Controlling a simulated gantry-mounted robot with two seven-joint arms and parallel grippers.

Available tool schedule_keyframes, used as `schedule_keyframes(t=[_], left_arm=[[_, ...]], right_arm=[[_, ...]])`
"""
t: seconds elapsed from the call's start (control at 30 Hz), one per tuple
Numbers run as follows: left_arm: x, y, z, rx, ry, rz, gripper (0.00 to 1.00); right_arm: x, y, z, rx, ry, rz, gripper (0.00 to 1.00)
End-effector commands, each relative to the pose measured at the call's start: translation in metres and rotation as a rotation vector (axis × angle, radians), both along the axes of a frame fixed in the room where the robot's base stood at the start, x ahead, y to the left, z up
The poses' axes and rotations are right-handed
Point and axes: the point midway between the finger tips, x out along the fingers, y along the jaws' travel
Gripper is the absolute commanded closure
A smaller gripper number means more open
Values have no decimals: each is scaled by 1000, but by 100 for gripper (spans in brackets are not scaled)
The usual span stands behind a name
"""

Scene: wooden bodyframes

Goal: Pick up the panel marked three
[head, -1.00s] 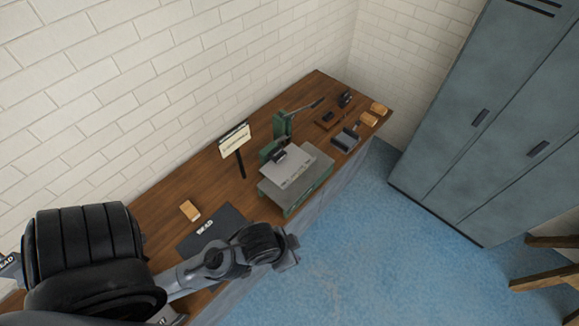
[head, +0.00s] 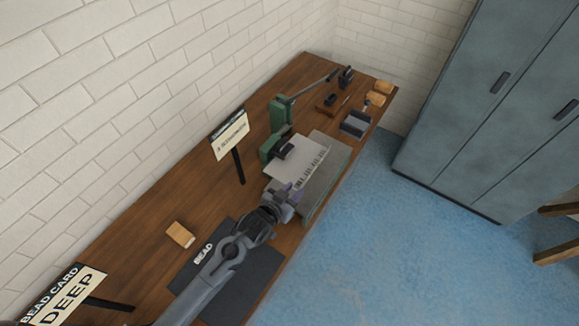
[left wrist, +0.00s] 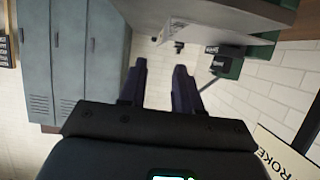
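A light grey sheet panel (head: 297,160) lies on the grey bed of a green bench machine (head: 279,115) in the head view. Dark marks run along its near edge, too small to read; I cannot tell whether it is marked three. My left gripper (head: 287,194) is close to the panel's near left edge, and contact is unclear. In the left wrist view, the two dark purple fingers (left wrist: 158,88) are apart with nothing visible between them. A pale plate edge with small print (left wrist: 185,30) shows above and beyond the fingers. My right gripper is not in view.
A dark BEAD mat (head: 262,262) and a wooden block (head: 180,234) lie on the wooden bench (head: 145,232). Card stands (head: 230,137) and (head: 70,297) rise along the wall side. Small tools and blocks (head: 355,123) sit at the far end.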

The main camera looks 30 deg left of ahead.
Motion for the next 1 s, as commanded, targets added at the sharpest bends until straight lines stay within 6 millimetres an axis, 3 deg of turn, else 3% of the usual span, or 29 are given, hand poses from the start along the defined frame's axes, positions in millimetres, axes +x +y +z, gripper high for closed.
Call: schedule_keyframes(t=[0.33,0.67,1.0], left_arm=[[43,-4,-13,1,-13,0,67],[61,-6,-22,1,-12,0,67],[96,-7,-38,1,-12,0,67]], right_arm=[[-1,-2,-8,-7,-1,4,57],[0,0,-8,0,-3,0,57],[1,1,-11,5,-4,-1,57]])
